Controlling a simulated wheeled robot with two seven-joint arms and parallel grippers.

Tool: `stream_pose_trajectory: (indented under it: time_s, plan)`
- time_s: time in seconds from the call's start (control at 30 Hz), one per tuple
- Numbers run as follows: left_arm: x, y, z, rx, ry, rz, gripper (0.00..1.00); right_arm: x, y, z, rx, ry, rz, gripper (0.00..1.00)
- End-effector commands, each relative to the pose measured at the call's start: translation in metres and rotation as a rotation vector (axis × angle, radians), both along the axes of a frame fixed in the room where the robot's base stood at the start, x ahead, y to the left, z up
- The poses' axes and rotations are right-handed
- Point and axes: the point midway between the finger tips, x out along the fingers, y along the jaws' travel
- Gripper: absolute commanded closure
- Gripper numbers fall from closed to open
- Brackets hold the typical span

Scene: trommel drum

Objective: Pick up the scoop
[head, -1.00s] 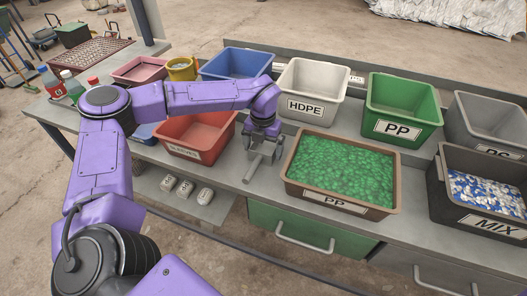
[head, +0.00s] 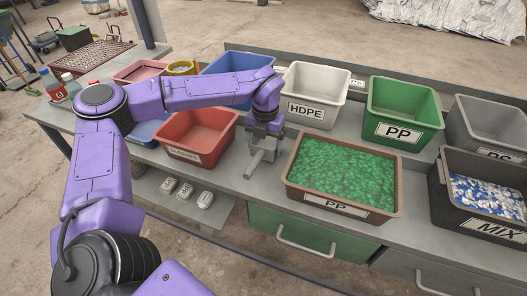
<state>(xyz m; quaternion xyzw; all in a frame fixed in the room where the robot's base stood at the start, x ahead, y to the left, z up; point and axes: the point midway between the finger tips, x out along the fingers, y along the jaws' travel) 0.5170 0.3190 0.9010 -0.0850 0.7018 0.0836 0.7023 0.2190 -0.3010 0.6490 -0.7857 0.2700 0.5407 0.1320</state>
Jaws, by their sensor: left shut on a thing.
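The scoop (head: 255,164) is a grey metal piece between the red bin and the brown PP tray. Its pale tubular end points down and toward the front edge of the grey workbench. My left gripper (head: 264,141) reaches down from above and is shut on the scoop. The fingers and wrist hide much of the scoop. I cannot tell whether it touches the bench top. My right gripper is not in view.
The red bin (head: 196,134) stands close left, the brown PP tray (head: 340,176) of green flakes close right, and the white HDPE bin (head: 316,92) behind. The bench's front strip is clear. Several small pale objects (head: 186,191) lie on a lower shelf.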

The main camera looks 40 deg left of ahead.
Motion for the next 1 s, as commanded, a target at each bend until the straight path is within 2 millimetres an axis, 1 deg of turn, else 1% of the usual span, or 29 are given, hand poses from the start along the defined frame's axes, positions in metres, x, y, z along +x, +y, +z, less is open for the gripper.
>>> stream_pose_trajectory:
  time_s: [0.03, 0.1, 0.17, 0.2, 0.3, 0.4, 0.5, 0.6, 0.7, 1.0]
  plan:
    - [-0.004, -0.013, 0.011, 0.002, -0.006, -0.009, 0.50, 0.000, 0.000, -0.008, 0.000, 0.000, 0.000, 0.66]
    - [-0.010, -0.028, 0.030, 0.002, -0.007, -0.009, 0.50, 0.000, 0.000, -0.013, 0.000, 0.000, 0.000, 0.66]
    - [-0.015, -0.040, 0.045, 0.003, -0.005, -0.008, 0.50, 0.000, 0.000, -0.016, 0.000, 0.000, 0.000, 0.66]
    - [-0.019, -0.049, 0.051, 0.003, -0.003, -0.009, 0.50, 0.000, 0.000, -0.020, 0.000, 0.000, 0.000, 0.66]
    - [-0.030, -0.074, 0.061, 0.003, -0.001, -0.009, 0.50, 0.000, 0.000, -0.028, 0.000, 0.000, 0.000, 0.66]
    - [-0.038, -0.095, 0.072, 0.003, -0.001, -0.008, 0.50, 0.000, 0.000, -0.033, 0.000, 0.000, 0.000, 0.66]
    - [-0.044, -0.110, 0.080, 0.002, -0.001, -0.007, 0.50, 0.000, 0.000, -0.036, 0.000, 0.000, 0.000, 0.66]
    - [-0.048, -0.120, 0.086, 0.002, 0.001, -0.004, 0.50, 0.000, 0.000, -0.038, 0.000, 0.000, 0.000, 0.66]
    - [-0.050, -0.123, 0.088, 0.002, 0.001, -0.004, 0.50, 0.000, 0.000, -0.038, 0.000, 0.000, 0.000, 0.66]
    - [-0.050, -0.124, 0.089, 0.001, 0.001, -0.003, 0.50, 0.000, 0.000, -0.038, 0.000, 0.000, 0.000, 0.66]
